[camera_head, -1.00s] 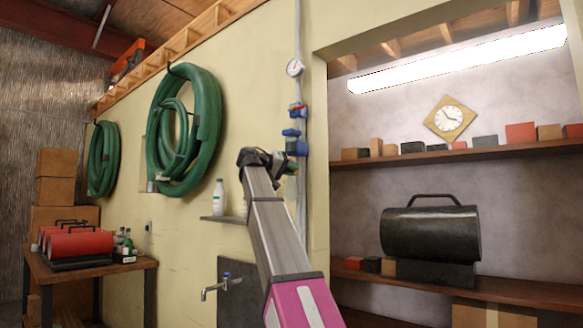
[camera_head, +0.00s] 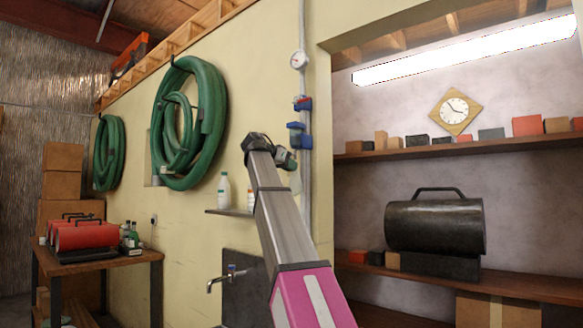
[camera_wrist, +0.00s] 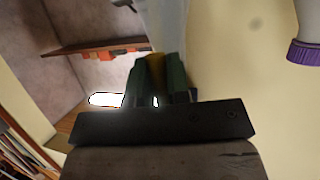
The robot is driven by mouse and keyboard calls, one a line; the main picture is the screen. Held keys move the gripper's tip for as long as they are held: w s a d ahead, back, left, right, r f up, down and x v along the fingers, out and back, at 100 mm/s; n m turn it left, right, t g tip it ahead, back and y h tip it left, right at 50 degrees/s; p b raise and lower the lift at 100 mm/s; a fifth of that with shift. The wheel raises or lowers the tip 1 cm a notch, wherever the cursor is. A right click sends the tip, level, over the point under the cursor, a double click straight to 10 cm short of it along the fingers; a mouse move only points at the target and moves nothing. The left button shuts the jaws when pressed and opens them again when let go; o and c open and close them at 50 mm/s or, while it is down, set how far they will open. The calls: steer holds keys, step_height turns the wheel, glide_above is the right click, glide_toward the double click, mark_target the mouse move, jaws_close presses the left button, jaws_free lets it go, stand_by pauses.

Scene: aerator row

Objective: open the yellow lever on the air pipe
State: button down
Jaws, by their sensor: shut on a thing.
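The grey air pipe (camera_head: 307,176) runs down the cream wall beside the opening, with blue valve fittings (camera_head: 299,134) on it. My gripper (camera_head: 286,159) is at the pipe just below these fittings. In the wrist view, my gripper (camera_wrist: 155,75) has its dark green fingers closed on a narrow yellow-brown piece, which I take as the yellow lever (camera_wrist: 156,62). The pale pipe (camera_wrist: 168,22) shows just beyond the fingers. In the head view I cannot make out the lever or its angle; my gripper hides that spot.
A round gauge (camera_head: 299,59) sits higher on the pipe. White bottles (camera_head: 225,190) stand on a small wall shelf (camera_head: 229,212) left of my arm, above a tap (camera_head: 222,278). Green hoses (camera_head: 217,105) hang further left. Right of the pipe, a recess holds a black heater (camera_head: 434,226).

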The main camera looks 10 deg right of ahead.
steer(key=shift+w+a, duration=0.1)
stand_by(0.3)
steer(key=c, duration=1.1)
jaws_free()
steer(key=v, duration=1)
steer(key=shift+s+a+r, duration=0.25)
